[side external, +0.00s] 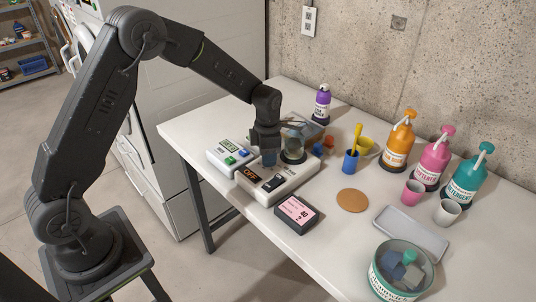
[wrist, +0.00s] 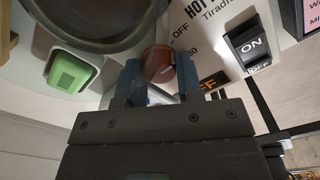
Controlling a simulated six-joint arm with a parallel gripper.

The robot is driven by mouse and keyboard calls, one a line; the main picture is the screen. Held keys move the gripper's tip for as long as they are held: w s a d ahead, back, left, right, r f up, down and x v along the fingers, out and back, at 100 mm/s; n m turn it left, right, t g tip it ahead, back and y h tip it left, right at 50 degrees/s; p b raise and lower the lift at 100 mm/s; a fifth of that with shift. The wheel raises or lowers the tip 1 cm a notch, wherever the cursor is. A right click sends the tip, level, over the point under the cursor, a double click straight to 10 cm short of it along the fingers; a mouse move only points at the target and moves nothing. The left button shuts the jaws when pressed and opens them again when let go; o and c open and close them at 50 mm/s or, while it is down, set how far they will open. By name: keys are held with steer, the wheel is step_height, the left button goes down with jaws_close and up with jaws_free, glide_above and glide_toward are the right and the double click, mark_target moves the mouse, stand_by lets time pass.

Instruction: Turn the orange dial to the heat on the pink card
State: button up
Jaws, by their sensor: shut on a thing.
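The orange dial (wrist: 160,63) sits on the white hot plate (side external: 283,191), between my gripper's two blue fingertips in the wrist view. My gripper (wrist: 159,80) is shut on it; it also shows in the side view (side external: 268,158), pointing down and hiding the dial there. Its pointer setting cannot be made out. A dark display (side external: 250,174) on the hot plate has orange letters that look like OFF. The pink card (side external: 297,212) lies in a dark frame in front of the hot plate; its small print is hard to read.
A white box (side external: 230,156) with a green button stands close left of the hot plate. A round dark-based vessel (side external: 293,150) stands on the plate. A blue cup (side external: 350,162), cork disc (side external: 352,200), grey tray (side external: 411,234), tub (side external: 400,270) and pump bottles (side external: 398,133) stand to the right.

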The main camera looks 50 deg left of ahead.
steer(key=shift+c, duration=0.3)
steer(key=shift+m, duration=2.8)
steer(key=shift+w, duration=0.1)
steer(key=o, duration=0.9)
step_height(320, 180, up, 14)
steer(key=shift+f, duration=0.1)
